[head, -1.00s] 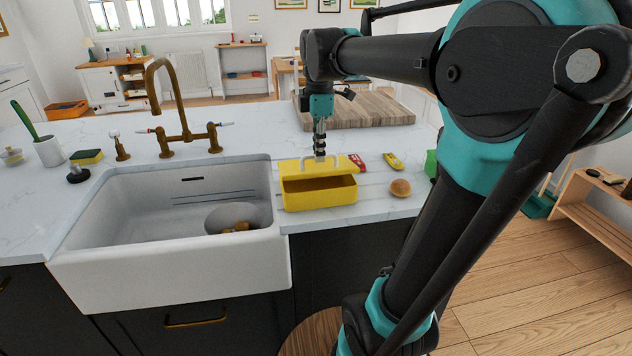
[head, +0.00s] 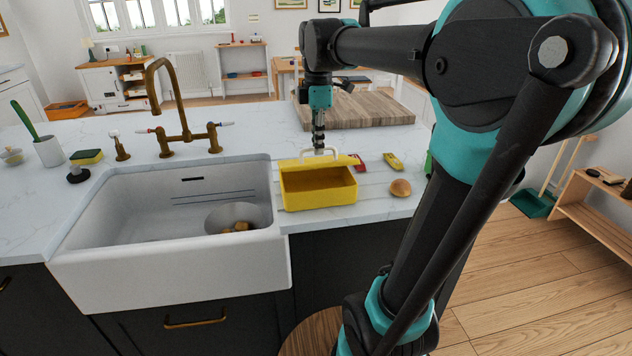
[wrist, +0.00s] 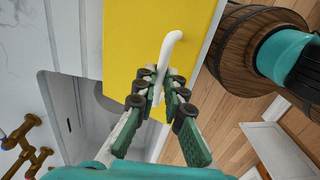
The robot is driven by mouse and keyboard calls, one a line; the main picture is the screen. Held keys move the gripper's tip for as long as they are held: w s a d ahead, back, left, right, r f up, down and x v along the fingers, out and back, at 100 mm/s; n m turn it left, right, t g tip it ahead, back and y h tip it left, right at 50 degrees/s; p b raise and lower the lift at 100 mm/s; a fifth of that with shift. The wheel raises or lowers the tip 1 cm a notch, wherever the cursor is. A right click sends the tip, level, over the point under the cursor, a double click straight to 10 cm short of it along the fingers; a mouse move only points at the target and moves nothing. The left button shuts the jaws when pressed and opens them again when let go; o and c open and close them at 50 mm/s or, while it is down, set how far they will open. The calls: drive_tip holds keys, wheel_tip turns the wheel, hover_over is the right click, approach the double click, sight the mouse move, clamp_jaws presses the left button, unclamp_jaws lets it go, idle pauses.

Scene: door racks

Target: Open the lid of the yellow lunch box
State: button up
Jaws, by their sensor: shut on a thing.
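The yellow lunch box (head: 319,193) stands on the white worktop, just right of the sink. Its lid (head: 340,161) is raised and tilted back, and the front opening shows the yellow inside. The box looks empty from here, though part of the inside is hidden. The lid's white handle (wrist: 166,60) runs between my gripper's fingers. My gripper (wrist: 158,92) is shut on this handle, and in the head view it comes down from above behind the lid.
A white sink (head: 170,265) with a bowl (head: 238,217) in it lies to the left. A brown bun (head: 400,188), a red packet (head: 361,161) and a yellow packet (head: 392,161) lie right of the box. A wooden board (head: 355,110) lies behind. A brass tap (head: 178,120) stands behind the sink.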

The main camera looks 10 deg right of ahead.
drive_tip(key=shift+w+r, duration=0.15)
drive_tip(key=shift+w, duration=0.05)
idle(0.3)
drive_tip(key=shift+w+r, duration=0.3)
drive_tip(key=shift+w, duration=0.05)
drive_tip(key=shift+w+r, duration=0.15)
drive_tip(key=shift+w, duration=0.05)
drive_tip(key=shift+w+r, duration=0.25)
drive_tip(key=shift+w, duration=0.1)
drive_tip(key=shift+w+r, duration=0.1)
drive_tip(key=shift+w, duration=0.05)
idle(0.5)
drive_tip(key=shift+w+r, duration=0.25)
drive_tip(key=shift+w, duration=0.35)
drive_tip(key=shift+w+r, duration=0.25)
drive_tip(key=shift+w, duration=0.3)
idle(0.5)
